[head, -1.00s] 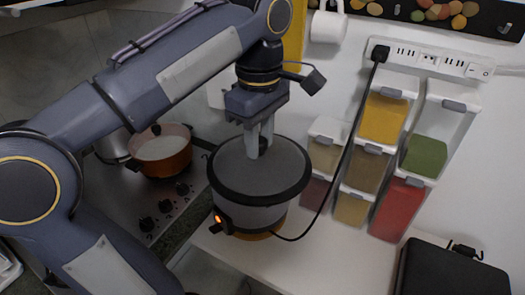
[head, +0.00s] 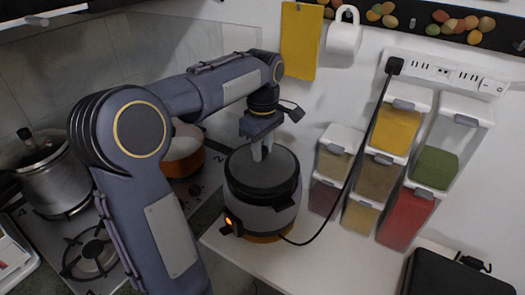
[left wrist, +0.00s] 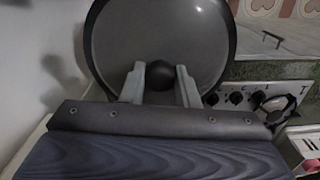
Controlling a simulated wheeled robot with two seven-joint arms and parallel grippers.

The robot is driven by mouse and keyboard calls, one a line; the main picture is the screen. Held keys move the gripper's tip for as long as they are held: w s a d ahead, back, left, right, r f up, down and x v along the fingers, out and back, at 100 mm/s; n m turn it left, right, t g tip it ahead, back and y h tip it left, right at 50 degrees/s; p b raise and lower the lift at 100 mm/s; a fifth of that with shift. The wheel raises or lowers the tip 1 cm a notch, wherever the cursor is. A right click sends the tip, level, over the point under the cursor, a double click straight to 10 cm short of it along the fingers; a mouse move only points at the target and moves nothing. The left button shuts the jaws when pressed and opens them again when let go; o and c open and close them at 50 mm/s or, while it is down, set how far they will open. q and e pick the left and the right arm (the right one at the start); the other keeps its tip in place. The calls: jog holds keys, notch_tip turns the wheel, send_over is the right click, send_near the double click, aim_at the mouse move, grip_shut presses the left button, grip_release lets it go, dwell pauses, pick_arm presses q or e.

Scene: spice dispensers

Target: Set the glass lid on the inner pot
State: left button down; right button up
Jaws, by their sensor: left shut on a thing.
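The glass lid (head: 280,170) is a grey disc with a dark rim, in the middle of the head view. It lies level over the rice cooker (head: 268,217), which has a lit orange light on its front. I cannot tell whether the lid touches it or hovers just above. The inner pot is hidden under the lid. My left gripper (head: 262,152) points down, shut on the lid's knob. In the left wrist view the lid (left wrist: 190,35) fills the upper middle, and the dark knob (left wrist: 162,76) sits between my left fingertips (left wrist: 160,78). My right gripper is not in view.
Spice dispensers (head: 397,130) stand right of the cooker, with its black cord running up to the power strip (head: 440,72). An orange pot (head: 184,150) and a steel pot (head: 50,180) are on the stove at left. A black case (head: 450,275) lies at lower right.

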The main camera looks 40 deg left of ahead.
aim_at(263, 149)
pick_arm(q)
jog(key=shift+s+f, duration=0.1)
jog(key=shift+f, duration=0.7)
jog(key=c, duration=1.1)
grip_release()
notch_tip(263, 149, up, 12)
jog(key=s+d+f+m+t+h, duration=0.2)
jog(key=s+d+f+m, duration=0.5)
jog(key=s+m, duration=0.1)
jog(key=s+d+f+m+t+h, duration=0.1)
jog(key=s+d+f+m+t, duration=0.2)
jog(key=s+d+f+m, duration=0.5)
jog(key=s, duration=0.3)
jog(key=shift+s+d+f+t+h+p, duration=0.2)
jog(key=shift+f+t+h+p, duration=0.1)
jog(key=shift+h+p, duration=0.1)
